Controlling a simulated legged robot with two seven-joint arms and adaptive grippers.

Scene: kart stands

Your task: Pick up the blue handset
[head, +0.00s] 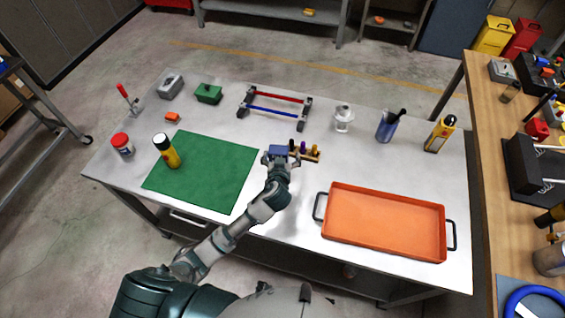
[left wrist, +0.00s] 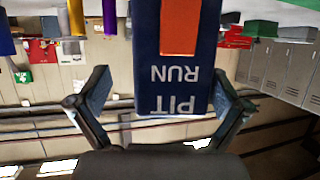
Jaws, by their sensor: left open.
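The blue handset (head: 279,150) is near the middle of the table, beside a small wooden rack (head: 312,157) with colored pegs. In the left wrist view the handset (left wrist: 147,70) is a dark blue block with an orange patch and the words PIT and RUN, seen upside down. My left gripper (head: 280,160) is at the handset's near side. In the left wrist view its two fingers (left wrist: 165,88) are spread, one on each side of the handset, with gaps visible. Part of the handset is hidden behind the gripper in the head view. My right gripper is not in view.
An orange tray (head: 384,222) lies at the right front, a green mat (head: 215,178) at the left. A frame with red and blue bars (head: 276,93) stands behind. A blue cup (head: 386,128) and yellow bottle (head: 439,135) stand at the right back.

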